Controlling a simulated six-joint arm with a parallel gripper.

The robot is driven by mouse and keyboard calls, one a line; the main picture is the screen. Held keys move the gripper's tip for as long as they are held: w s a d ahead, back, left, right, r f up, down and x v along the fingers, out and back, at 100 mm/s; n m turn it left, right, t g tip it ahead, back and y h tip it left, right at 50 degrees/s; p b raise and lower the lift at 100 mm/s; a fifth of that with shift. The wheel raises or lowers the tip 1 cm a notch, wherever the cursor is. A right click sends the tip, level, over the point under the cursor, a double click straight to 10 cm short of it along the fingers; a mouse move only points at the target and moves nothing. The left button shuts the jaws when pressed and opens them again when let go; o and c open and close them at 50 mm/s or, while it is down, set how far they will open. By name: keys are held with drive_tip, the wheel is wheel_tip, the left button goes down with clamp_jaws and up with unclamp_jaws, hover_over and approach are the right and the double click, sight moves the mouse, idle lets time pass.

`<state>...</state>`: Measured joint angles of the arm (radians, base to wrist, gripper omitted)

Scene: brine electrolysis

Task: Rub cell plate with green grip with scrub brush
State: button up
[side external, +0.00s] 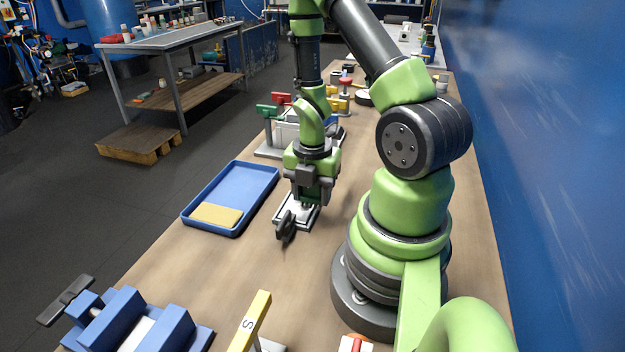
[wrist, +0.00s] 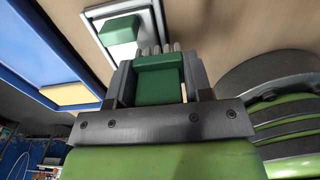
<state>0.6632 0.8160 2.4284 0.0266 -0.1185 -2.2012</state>
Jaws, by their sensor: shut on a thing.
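My gripper (side external: 308,198) points down, low over the bench. In the wrist view its grey fingers (wrist: 160,82) are shut on a green block with several pale, bristle-like ends, which looks like the scrub brush (wrist: 158,66). The brush is apart from the green grip. Its lower end is hard to make out in the side view.
A grey-white piece with a dark knob-like part (side external: 285,227) lies under my gripper. The blue tray (side external: 190,218) with a yellow sponge (side external: 216,215) is to the left. A blue vise (side external: 130,318) is at the near left. Red and yellow grips stand behind.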

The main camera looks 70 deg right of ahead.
sight(283, 205)
drive_tip(key=shift+f, duration=1.2)
drive_tip(key=shift+w+r, duration=0.1)
drive_tip(key=shift+w, duration=0.85)
drive_tip(key=shift+c, duration=0.3)
drive_tip(key=shift+w+r, duration=0.1)
drive_tip(key=shift+w, duration=2.15)
drive_tip(key=shift+s, duration=3.1)
drive_tip(key=shift+s+r, duration=0.1)
drive_tip(key=shift+r, duration=3.95)
